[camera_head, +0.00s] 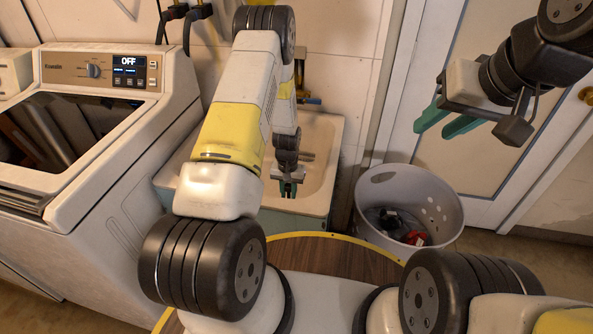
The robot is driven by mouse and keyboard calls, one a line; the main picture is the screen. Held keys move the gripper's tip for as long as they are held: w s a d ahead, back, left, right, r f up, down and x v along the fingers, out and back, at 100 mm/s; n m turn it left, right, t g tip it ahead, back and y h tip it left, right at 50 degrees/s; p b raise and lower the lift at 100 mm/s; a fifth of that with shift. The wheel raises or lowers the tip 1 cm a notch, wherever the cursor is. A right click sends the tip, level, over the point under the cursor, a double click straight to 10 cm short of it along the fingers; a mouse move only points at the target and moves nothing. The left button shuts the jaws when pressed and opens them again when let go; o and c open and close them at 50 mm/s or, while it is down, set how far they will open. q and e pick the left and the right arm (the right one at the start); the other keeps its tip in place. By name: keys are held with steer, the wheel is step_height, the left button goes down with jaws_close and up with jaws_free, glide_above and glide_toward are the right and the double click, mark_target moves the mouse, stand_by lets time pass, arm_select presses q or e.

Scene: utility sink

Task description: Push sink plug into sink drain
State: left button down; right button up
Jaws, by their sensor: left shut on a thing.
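The pale sink (322,160) stands against the wall behind my left arm. I cannot make out the sink drain; my left arm and gripper cover part of the basin. My right gripper (446,128) is raised at the upper right, in front of the door. Its green fingers are apart and empty.
A washing machine (110,180) stands left of the sink. A grey laundry basket (430,195) with dark and red items stands right of the sink. The faucet (303,75) rises at the sink's back. A white door (455,60) is at the right.

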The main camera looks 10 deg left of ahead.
mark_target(288, 185)
arm_select(q)
steer(key=shift+f, duration=1.3)
steer(key=c, duration=1.1)
jaws_free()
step_height(288, 185, up, 8)
steer(key=shift+f, duration=0.15)
